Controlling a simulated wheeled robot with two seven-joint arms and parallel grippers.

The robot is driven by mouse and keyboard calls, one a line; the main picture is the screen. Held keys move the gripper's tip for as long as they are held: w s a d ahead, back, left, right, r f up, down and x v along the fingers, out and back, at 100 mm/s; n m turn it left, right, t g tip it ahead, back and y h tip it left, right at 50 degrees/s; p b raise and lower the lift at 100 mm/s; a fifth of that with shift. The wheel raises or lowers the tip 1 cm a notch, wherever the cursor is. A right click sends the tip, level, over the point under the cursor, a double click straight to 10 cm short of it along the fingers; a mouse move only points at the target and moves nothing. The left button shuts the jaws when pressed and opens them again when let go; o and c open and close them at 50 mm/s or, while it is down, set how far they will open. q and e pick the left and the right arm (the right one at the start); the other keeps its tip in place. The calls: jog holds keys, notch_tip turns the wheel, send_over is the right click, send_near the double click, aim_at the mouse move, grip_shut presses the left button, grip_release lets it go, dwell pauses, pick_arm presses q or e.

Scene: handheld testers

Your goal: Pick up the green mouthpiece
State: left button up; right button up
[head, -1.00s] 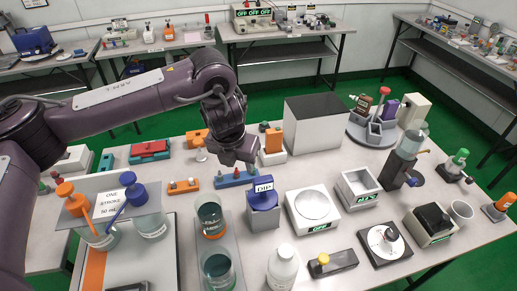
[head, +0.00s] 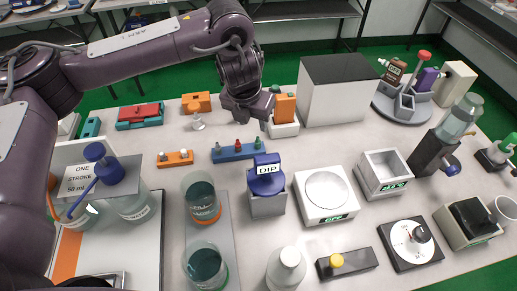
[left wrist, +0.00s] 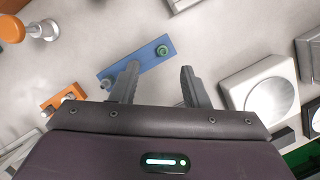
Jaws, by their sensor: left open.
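A small green mouthpiece (head: 257,143) stands at the right end of a blue rack (head: 226,156), near the middle of the bench. A red piece (head: 237,145) and another small piece at the left end share the rack. The green mouthpiece (left wrist: 163,51) and the blue rack (left wrist: 110,76) also show in the left wrist view. There the mouthpiece lies beyond and between the fingertips, apart from both. My left gripper (left wrist: 160,70) is open and empty. In the head view, my left gripper (head: 252,116) hangs above the bench behind the rack. My right gripper does not show.
A blue DIP device (head: 266,180), a round-pan scale (head: 325,192) and two beakers (head: 203,198) stand in front of the rack. An orange rack (head: 175,158) lies left of it. A tall grey-white box (head: 345,90) stands behind right.

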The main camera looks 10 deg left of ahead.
aim_at(258, 138)
pick_arm(q)
notch_tip(258, 138, down, 3)
jog(key=shift+r+b, duration=0.1)
jog(key=shift+b, duration=0.6)
jog(key=x, duration=0.6)
jog(key=shift+w+d+f+b, duration=0.2)
jog(key=shift+d+f+b, duration=0.1)
jog(key=shift+b, duration=0.1)
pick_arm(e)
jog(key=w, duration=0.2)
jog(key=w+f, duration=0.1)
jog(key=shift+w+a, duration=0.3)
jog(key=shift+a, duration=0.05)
pick_arm(q)
jog(key=shift+r, duration=0.1)
jog(key=shift+c, duration=0.3)
grip_shut()
